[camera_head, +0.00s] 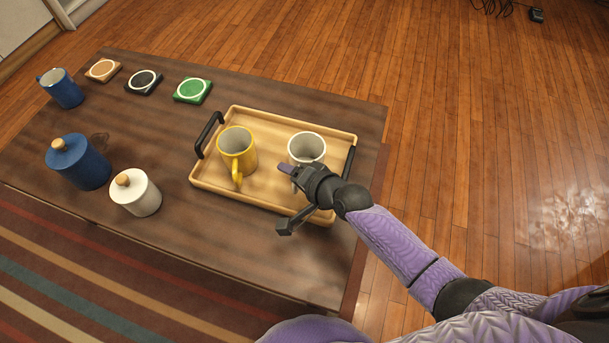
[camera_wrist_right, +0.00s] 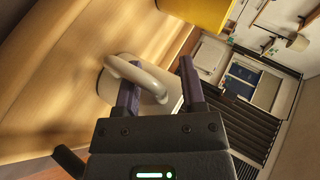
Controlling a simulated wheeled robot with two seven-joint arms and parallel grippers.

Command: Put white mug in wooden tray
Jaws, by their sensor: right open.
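The white mug (camera_head: 307,147) stands upright in the right part of the wooden tray (camera_head: 270,200). My right gripper (camera_head: 290,175) is at the near side of this mug, with its jaws open. In the right wrist view, the white mug (camera_wrist_right: 171,82) lies just beyond the two fingertips (camera_wrist_right: 160,85), its handle close to the left finger. I cannot tell whether that finger touches the handle or is inside its loop. In the head view my gripper hides the mug's lower near side. My left gripper is not in view.
A yellow mug (camera_head: 238,150) stands in the tray left of the white mug. Left of the tray are a white lidded jar (camera_head: 142,197), a blue lidded jar (camera_head: 85,168) and a blue mug (camera_head: 64,91). Coasters, one green (camera_head: 193,90), lie at the table's back.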

